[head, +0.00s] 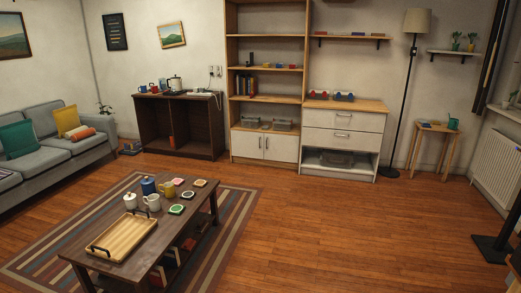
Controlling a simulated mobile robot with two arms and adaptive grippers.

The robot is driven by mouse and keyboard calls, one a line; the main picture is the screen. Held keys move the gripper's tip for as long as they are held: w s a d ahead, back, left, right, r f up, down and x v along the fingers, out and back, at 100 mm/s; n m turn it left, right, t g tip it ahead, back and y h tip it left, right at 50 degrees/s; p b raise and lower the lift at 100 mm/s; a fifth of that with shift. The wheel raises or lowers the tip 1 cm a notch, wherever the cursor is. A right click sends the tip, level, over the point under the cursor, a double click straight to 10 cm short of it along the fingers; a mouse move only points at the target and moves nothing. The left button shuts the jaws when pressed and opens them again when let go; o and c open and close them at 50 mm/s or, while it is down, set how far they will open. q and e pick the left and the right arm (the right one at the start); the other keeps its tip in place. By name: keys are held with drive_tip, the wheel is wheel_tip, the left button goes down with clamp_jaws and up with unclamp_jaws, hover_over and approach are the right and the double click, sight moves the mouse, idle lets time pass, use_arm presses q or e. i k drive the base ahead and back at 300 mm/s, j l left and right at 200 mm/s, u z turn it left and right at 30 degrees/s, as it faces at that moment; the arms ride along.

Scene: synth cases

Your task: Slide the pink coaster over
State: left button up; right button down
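The dark wooden coffee table (133,262) stands on a striped rug at the lower left in the head view. Several small coasters lie on its far right part. A pinkish coaster (177,181) lies near the far edge, beside the blue canister. A cream-orange coaster (200,183) lies to its right at the far corner. Two coasters with green centres, one (188,194) behind the other (177,209), lie closer along the right edge. The coasters are small here, so their exact colours are hard to tell. Neither of my grippers is in view.
A yellow mug (166,189), a blue canister (148,186), a white pot (153,202) and a white jar (130,201) stand near the coasters. A wooden tray (122,238) with dark handles covers the table's near part. Wooden floor (330,230) is open to the right.

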sight(177, 181)
drive_tip(key=i+z, duration=0.15)
drive_tip(key=i, duration=1.05)
drive_tip(key=i+z, duration=0.15)
drive_tip(key=i, duration=1)
drive_tip(key=i+u, duration=0.4)
drive_tip(key=i+l+u, duration=0.1)
drive_tip(key=i+u, duration=0.3)
drive_tip(key=i, duration=0.25)
drive_tip(key=i+l+u, duration=0.25)
drive_tip(key=i+u, duration=0.15)
drive_tip(key=i, duration=0.1)
